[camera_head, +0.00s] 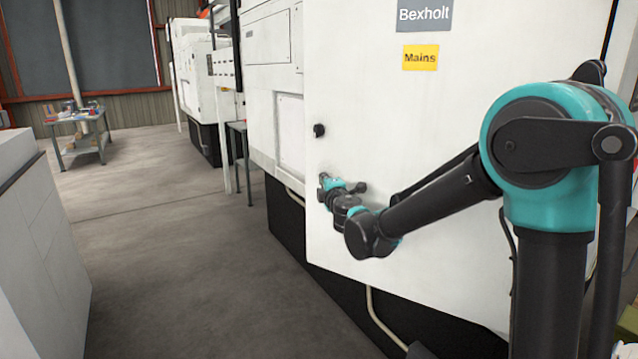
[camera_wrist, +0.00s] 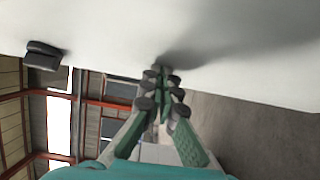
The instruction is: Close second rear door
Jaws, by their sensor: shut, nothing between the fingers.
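A large white door panel (camera_head: 380,130) of the machine fills the middle of the head view. It bears a grey "Bexholt" sign (camera_head: 424,14) and a yellow "Mains" label (camera_head: 420,57). A black knob (camera_head: 319,130) sits near its left edge, and also shows in the wrist view (camera_wrist: 45,56). I cannot tell how far the panel stands from its frame. My gripper (camera_head: 323,183) is below the knob, close to the panel's left edge. In the wrist view its fingers (camera_wrist: 164,86) are together and empty, with the tips at or very near the white surface.
A white cabinet (camera_head: 40,250) stands at the left, with clear grey floor (camera_head: 190,270) between it and the machine. A pale hose (camera_head: 378,325) hangs below the panel. A work table (camera_head: 78,135) and another white machine (camera_head: 195,75) stand farther back.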

